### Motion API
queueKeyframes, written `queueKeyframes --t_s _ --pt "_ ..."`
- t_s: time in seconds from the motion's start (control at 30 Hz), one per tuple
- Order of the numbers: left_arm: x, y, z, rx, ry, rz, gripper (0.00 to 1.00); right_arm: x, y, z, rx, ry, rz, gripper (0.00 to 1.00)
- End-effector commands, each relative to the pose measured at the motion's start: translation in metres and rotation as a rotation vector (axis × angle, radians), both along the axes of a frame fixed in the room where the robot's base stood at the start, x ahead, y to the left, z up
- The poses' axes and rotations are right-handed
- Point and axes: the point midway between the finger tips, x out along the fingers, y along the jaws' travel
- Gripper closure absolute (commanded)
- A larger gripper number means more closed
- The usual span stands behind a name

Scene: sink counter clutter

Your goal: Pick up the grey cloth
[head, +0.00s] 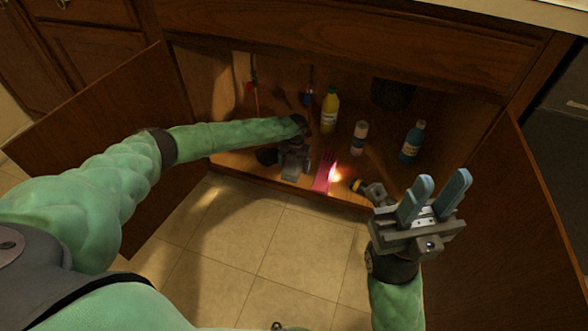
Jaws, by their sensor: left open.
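My left gripper (294,168) is inside the open cabinet, low over its floor, and its jaws are open. Its fingertips are hard to make out in the dim light.
A pink item (323,174) lies right of the left gripper, lit by a yellow-and-black flashlight (357,186). Behind stand a yellow bottle (329,112), a white bottle (359,138) and a blue bottle (412,142). Open doors flank the cabinet, left (105,130) and right (500,220).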

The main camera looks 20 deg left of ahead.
Motion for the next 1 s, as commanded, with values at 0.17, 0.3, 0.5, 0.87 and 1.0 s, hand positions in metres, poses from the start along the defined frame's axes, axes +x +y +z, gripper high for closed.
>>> queueKeyframes --t_s 0.17,0.3,0.5,0.87,1.0 --pt "0.0 0.0 0.001 0.0 -0.001 0.0 0.15 0.0 0.0 0.0 -0.001 0.002 0.0 0.69" --pt "0.0 0.0 0.001 0.0 -0.001 0.0 0.42 0.0 0.0 0.0 -0.001 0.002 0.0 0.69" --pt "0.0 0.0 0.001 -0.001 -0.001 0.001 0.61 0.0 0.0 0.001 -0.001 0.002 0.0 0.69" --pt "0.001 0.0 0.022 -0.003 -0.002 0.0 0.61 0.0 -0.001 0.011 0.007 -0.002 0.005 0.69" --pt "0.001 0.0 0.051 -0.002 -0.003 0.0 0.61 0.0 -0.004 0.024 0.021 -0.008 0.011 0.69"
